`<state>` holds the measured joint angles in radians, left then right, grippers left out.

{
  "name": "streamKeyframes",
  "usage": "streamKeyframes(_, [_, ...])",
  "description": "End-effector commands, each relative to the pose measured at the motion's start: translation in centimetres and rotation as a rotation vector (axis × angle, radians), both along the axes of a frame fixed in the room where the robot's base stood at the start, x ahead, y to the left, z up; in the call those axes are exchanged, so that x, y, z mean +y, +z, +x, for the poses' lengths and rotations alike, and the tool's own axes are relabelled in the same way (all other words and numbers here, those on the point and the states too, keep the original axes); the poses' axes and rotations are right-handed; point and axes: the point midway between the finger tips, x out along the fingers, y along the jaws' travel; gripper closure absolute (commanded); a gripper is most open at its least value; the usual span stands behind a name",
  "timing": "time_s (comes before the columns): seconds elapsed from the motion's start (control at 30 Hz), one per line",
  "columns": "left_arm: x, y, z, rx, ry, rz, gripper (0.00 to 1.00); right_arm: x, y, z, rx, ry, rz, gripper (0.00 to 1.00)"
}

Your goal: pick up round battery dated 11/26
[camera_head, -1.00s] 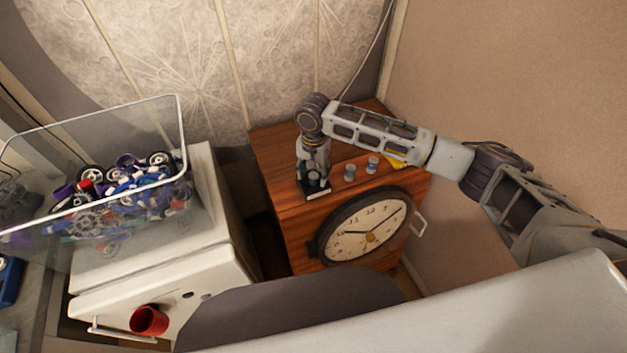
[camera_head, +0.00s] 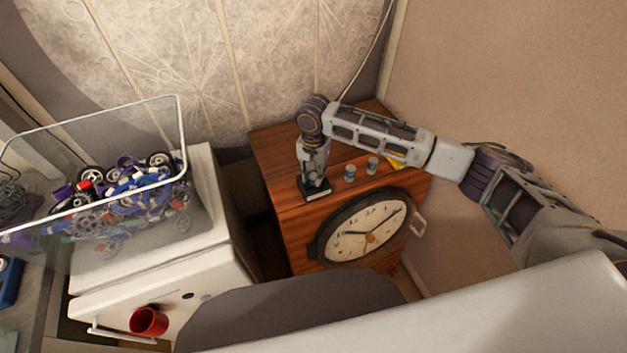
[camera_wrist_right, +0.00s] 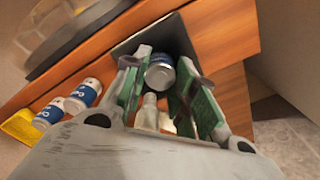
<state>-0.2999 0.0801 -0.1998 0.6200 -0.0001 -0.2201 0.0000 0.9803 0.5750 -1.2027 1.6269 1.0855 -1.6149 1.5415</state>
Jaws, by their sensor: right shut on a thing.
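My right gripper (camera_head: 313,182) points down over a dark square pad (camera_head: 318,194) on the wooden cabinet. In the right wrist view my right gripper (camera_wrist_right: 162,90) has its green-lined fingers on either side of a round battery (camera_wrist_right: 160,76) with a silver end and a blue and white label. It is shut on this battery, which is over the dark pad (camera_wrist_right: 180,42). Two similar batteries stand to the right, one nearer (camera_head: 350,174) and one farther (camera_head: 373,166). I cannot read any date on them. My left gripper is not in view.
The wooden cabinet (camera_head: 290,235) has a round clock (camera_head: 365,232) on its front and a yellow item (camera_head: 395,163) on top. A clear bin (camera_head: 180,130) of coloured parts stands at left on a white cabinet (camera_head: 220,220). A red cup (camera_head: 148,321) is lower left.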

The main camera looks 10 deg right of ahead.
Motion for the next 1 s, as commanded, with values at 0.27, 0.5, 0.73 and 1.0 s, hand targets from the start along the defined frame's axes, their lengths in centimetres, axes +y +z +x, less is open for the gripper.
streamKeyframes(0.27, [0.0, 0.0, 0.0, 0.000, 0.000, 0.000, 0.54, 0.0, 0.5, 0.1, -0.001, 0.000, 0.002, 1.00])
streamKeyframes(0.5, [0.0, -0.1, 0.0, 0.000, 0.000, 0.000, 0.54, 0.0, 2.8, 0.0, -0.002, 0.000, 0.001, 1.00])
streamKeyframes(0.73, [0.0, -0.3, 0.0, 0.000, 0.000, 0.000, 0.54, 0.1, 6.2, 0.1, -0.003, 0.000, 0.002, 1.00])
streamKeyframes(1.0, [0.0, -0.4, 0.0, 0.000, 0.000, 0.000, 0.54, 0.1, 9.3, 0.1, -0.001, 0.000, 0.001, 1.00])
